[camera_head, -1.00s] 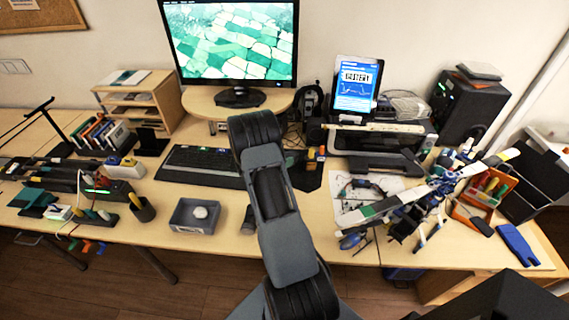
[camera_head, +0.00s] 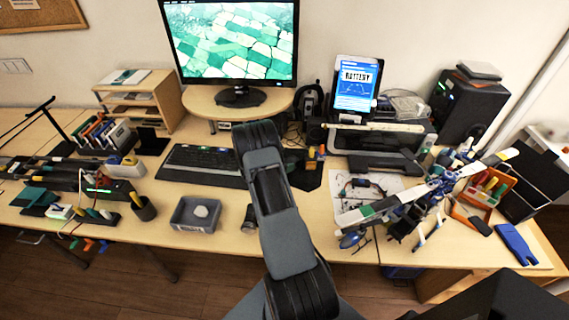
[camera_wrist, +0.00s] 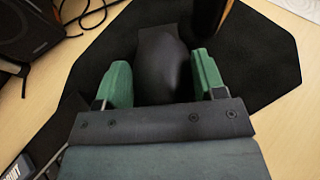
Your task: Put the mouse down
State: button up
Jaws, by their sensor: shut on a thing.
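My gripper (camera_wrist: 160,84) shows in the wrist view with its two green fingers shut on the sides of a dark, rounded mouse (camera_wrist: 163,62). The mouse is over a black mouse pad (camera_wrist: 262,58); I cannot tell whether it touches the pad. In the head view my arm hides the gripper and the mouse, and part of the mouse pad (camera_head: 308,178) shows to the right of the arm.
A keyboard (camera_head: 202,165) lies left of the arm, with a grey tray (camera_head: 196,226) in front of it. The monitor (camera_head: 232,45) stands behind. A printer (camera_head: 375,140), tablet (camera_head: 356,86) and model helicopter (camera_head: 425,190) stand to the right.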

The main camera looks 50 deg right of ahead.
jog(key=o, duration=1)
jog(key=shift+f, duration=0.15)
jog(key=shift+c, duration=0.2)
